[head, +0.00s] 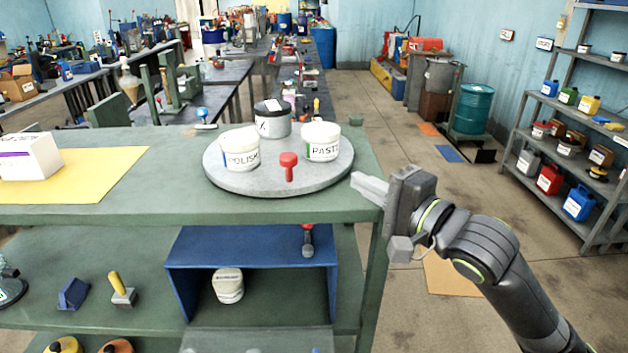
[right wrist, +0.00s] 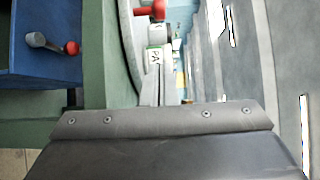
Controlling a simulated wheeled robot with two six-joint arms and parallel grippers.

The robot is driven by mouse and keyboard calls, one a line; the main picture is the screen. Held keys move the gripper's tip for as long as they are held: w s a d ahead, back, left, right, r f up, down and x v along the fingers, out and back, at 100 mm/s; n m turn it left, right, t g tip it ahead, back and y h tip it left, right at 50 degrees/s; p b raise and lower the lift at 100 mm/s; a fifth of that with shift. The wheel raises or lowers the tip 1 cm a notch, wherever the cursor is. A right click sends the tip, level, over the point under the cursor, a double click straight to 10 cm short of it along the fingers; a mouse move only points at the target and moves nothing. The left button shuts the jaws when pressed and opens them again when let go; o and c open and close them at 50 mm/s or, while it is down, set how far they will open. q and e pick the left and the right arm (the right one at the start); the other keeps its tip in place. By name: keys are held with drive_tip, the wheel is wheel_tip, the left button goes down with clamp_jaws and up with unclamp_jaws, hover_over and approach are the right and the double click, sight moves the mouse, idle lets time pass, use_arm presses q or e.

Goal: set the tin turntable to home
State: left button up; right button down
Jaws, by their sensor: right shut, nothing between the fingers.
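The round grey tin turntable (head: 240,182) lies on the green bench top, and part of its edge shows in the right wrist view (right wrist: 131,45). It bears a white tin marked POLISH (head: 240,150) at left, a white tin marked PASTE (head: 321,143) at right and a dark grey tin (head: 272,121) at the back. A red knob (head: 288,164) stands up near its front edge. My right gripper (head: 356,182) is shut and empty, with its fingertips just right of the turntable's front right rim; I cannot tell whether they touch. My left gripper is not in view.
A white box (head: 28,157) sits on a yellow mat (head: 105,172) at the left of the bench (head: 60,213). Below is a blue open box (head: 250,248) with a red-knobbed handle (head: 307,238) and a white tin (head: 228,286). Open floor lies right of the bench.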

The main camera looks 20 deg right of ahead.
sight(295, 163)
drive_tip(key=x, duration=0.6)
drive_tip(key=shift+w+a+r+p, duration=0.15)
drive_tip(key=shift+w+a+p, duration=0.1)
drive_tip(key=shift+w+p, duration=0.1)
drive_tip(key=shift+w+a+p, duration=0.1)
drive_tip(key=shift+w+a, duration=0.15)
drive_tip(key=shift+a, duration=0.35)
drive_tip(key=shift+w+a+p, duration=0.15)
drive_tip(key=shift+w+a, duration=0.1)
drive_tip(key=shift+a, duration=0.35)
drive_tip(key=shift+w+a+p, duration=0.1)
drive_tip(key=shift+w+a, duration=0.15)
drive_tip(key=shift+a, duration=0.35)
drive_tip(key=shift+s+a+p, duration=0.1)
drive_tip(key=shift+a+p, duration=0.7)
drive_tip(key=shift+p, duration=0.1)
drive_tip(key=shift+a+p, duration=0.55)
drive_tip(key=shift+a, duration=0.5)
